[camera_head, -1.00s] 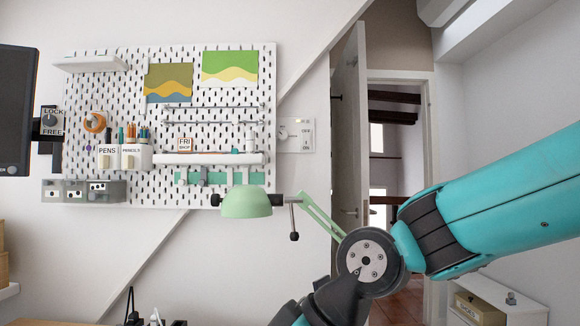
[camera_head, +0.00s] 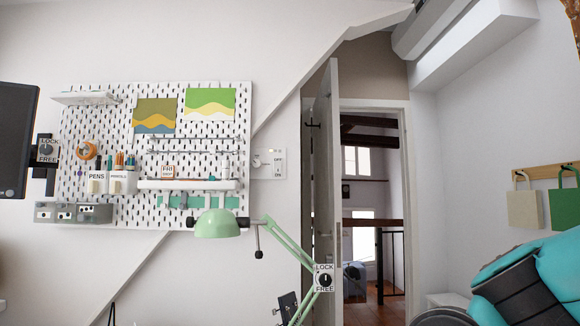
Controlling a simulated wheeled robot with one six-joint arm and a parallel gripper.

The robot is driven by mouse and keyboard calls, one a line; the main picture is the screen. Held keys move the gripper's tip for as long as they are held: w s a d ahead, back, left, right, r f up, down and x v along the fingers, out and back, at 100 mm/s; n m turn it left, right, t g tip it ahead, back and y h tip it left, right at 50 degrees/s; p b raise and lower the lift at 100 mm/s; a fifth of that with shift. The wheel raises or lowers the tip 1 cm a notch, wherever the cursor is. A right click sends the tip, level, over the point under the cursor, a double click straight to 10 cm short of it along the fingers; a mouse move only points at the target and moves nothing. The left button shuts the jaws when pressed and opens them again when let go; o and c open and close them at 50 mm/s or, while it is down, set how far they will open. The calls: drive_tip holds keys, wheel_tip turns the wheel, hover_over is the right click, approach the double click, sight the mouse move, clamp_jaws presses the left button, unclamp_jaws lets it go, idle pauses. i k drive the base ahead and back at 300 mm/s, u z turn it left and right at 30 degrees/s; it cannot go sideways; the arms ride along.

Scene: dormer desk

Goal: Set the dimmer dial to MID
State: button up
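No dial with a readable MID mark shows in the head view. A white wall plate (camera_head: 268,163) right of the pegboard carries a small lever and tiny OFF and ON lettering. A dark round knob marked LOCK and FREE (camera_head: 324,279) sits on the green desk lamp's arm. A similar LOCK and FREE knob (camera_head: 47,149) is beside the monitor at the left. My gripper is out of view; only part of my teal arm shows at the lower right.
The white pegboard (camera_head: 100,140) holds pen cups, pictures and a shelf. The green lamp (camera_head: 217,224) stands out in front of the wall. An open door (camera_head: 328,170) leads to another room. Bags (camera_head: 524,208) hang at the right.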

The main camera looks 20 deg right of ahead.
sight(256, 163)
drive_tip(key=z, duration=0.35)
drive_tip(key=i, duration=1.05)
drive_tip(key=u, duration=0.45)
